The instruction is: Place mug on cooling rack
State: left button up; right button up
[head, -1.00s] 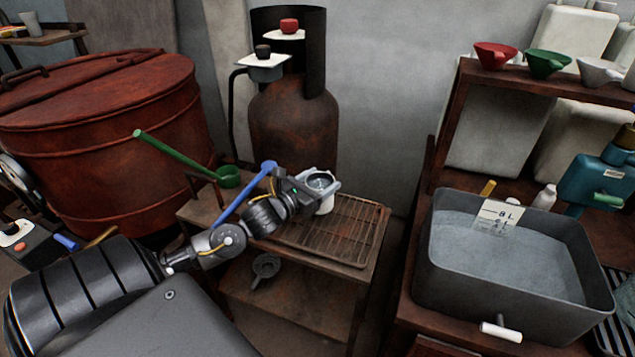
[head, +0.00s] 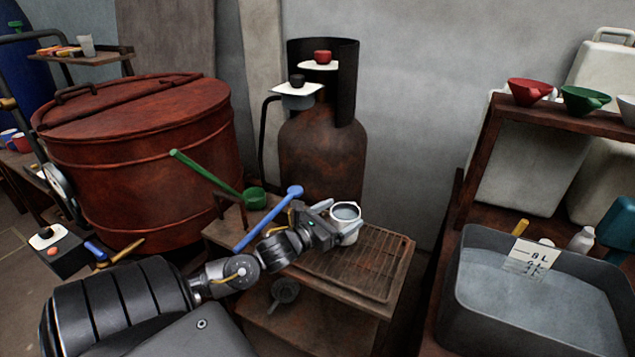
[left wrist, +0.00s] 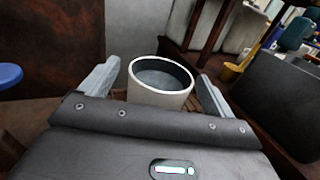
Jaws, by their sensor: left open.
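A white mug (head: 345,232) with grey contents stands upright at the back left part of the cooling rack (head: 378,268), a wire grid on a small brown table. In the left wrist view the mug (left wrist: 160,88) sits between the two spread fingers, with a visible gap on each side. My left gripper (head: 343,227) is open around the mug, reaching in from the left. The mug's base is partly hidden, so its exact contact with the rack is hard to see. My right gripper is in neither view.
A green ladle (head: 255,197) and a blue-handled tool (head: 262,222) are close behind my left arm. A rusty gas cylinder (head: 320,160) stands behind the table. A grey water basin (head: 475,320) is at right. The rack's front right part is clear.

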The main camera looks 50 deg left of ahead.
pick_arm(q)
jog(key=s, duration=0.8)
jog(key=shift+s+a, duration=0.25)
jog(key=shift+s, duration=0.65)
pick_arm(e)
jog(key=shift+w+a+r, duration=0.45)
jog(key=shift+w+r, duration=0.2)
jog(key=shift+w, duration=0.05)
pick_arm(q)
jog(key=shift+w, duration=0.1)
